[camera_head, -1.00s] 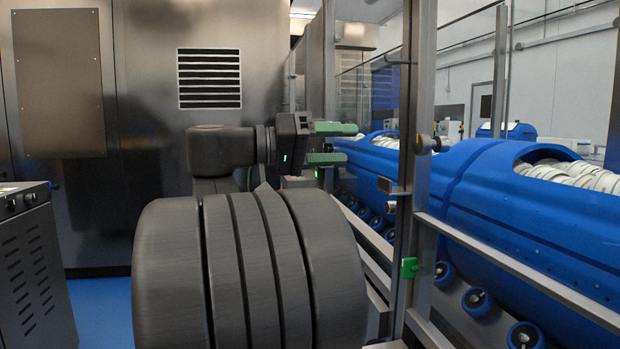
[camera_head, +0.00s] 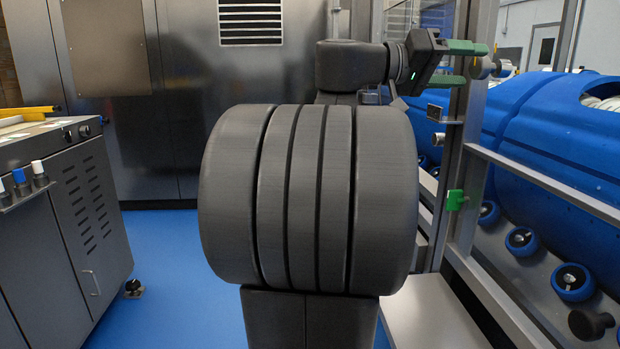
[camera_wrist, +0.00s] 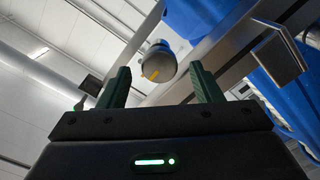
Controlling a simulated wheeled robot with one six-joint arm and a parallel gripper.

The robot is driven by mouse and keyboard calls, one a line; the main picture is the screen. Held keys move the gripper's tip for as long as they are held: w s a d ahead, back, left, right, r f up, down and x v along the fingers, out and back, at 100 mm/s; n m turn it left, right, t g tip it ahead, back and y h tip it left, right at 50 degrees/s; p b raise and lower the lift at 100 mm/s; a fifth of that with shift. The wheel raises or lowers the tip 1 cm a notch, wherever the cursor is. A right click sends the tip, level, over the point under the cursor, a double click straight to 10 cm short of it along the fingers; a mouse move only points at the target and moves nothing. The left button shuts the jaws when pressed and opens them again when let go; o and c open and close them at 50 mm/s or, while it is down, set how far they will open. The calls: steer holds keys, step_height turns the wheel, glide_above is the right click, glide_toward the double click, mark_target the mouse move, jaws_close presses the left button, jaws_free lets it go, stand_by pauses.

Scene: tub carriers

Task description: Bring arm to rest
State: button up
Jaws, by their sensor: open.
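My gripper (camera_head: 462,64) is at the upper right in the head view, at the end of my raised arm. Its two green fingers are apart with nothing between them, and they point right toward the glazed frame by the blue tubs. In the wrist view my gripper (camera_wrist: 160,88) shows both dark green fingers spread. A round grey knob (camera_wrist: 158,66) with a yellow mark appears beyond the gap between them. The same knob seems to show just past the fingertips in the head view (camera_head: 482,68). I cannot tell how far away it is.
A metal-framed guard (camera_head: 470,140) with a green latch (camera_head: 456,200) stands at the right. Behind it are blue tubs (camera_head: 560,130) on rollers. A grey cabinet (camera_head: 70,220) stands at the left, and a steel machine (camera_head: 180,100) at the back. Blue floor (camera_head: 170,270) is free between them.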

steer(key=shift+d, duration=0.3)
